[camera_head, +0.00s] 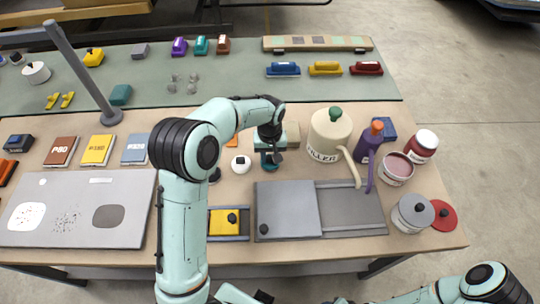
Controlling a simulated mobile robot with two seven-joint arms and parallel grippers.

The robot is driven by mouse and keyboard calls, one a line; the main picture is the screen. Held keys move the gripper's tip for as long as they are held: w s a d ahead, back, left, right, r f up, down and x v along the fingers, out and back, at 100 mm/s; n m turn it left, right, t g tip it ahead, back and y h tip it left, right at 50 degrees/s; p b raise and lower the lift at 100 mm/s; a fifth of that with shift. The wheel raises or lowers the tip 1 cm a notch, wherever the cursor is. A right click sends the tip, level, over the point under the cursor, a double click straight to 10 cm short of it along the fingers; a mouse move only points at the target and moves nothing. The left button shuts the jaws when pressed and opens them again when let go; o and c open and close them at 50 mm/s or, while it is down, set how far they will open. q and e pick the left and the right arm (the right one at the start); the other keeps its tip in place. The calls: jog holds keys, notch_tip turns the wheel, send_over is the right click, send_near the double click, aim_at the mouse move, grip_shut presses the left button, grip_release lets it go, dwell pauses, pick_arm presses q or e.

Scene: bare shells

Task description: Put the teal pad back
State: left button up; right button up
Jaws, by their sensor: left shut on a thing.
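My left gripper (269,157) points down over the middle of the workbench, shut on a small teal thing (270,164) that seems to be the teal pad. The gripper hides most of it, and I cannot tell whether it touches the bench. Another teal block (120,95) lies on the green mat beside the grey post, and a small teal item (201,46) stands at the back between a purple and a brown-red one.
A white round pot (241,164) stands just left of the gripper. A cream watering can (330,134) and a purple bottle (367,142) stand to the right. A grey sliding panel (287,212) and a yellow block in a tray (222,221) lie in front. The green mat (235,75) has free room.

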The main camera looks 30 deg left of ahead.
aim_at(270, 156)
pick_arm(q)
jog(key=shift+f, duration=0.15)
jog(key=o, duration=1)
jog(key=shift+r, duration=0.4)
notch_tip(270, 156, up, 12)
jog(key=shift+f+p, duration=0.2)
jog(key=shift+p, duration=0.4)
pick_arm(e)
jog(key=shift+w+r, duration=0.65)
jog(key=shift+r, duration=0.15)
